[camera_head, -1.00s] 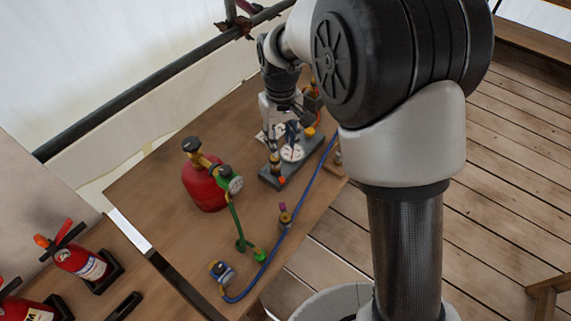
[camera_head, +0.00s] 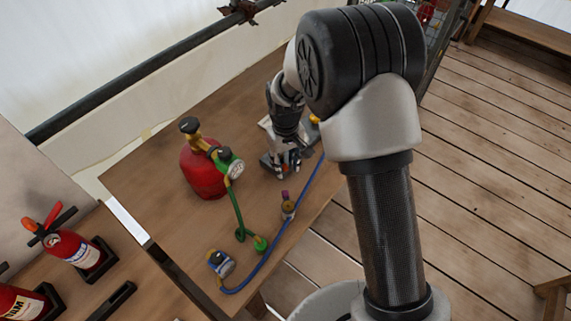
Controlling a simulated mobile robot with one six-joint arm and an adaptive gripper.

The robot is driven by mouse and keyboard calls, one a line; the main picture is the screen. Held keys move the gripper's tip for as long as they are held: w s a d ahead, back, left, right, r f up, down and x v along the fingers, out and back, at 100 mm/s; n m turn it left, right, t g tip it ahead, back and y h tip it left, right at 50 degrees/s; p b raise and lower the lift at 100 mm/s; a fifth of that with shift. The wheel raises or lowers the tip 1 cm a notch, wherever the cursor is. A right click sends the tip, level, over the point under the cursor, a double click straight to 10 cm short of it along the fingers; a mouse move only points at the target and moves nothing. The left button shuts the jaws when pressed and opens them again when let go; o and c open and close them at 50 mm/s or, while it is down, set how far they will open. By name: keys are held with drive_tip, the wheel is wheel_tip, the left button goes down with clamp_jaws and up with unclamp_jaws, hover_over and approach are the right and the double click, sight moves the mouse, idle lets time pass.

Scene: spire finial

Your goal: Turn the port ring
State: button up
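My gripper (camera_head: 284,163) is at the far right part of the wooden table, pointing down over a dark grey base (camera_head: 267,164). My arm hides most of that base and what stands on it, and I cannot make out a port ring. The gripper's fingers are small and partly hidden, so I cannot tell whether they are open or shut. A blue hose (camera_head: 301,195) runs from near the base to the table's front edge. A small brass fitting with a purple top (camera_head: 287,207) stands beside the hose.
A red tank (camera_head: 202,170) with a gauge (camera_head: 235,171) and green hose (camera_head: 238,207) stands left of my gripper. A blue-and-silver fitting (camera_head: 221,263) lies near the front. Red extinguishers (camera_head: 72,249) stand on another surface at left.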

clamp_jaws()
idle(0.5)
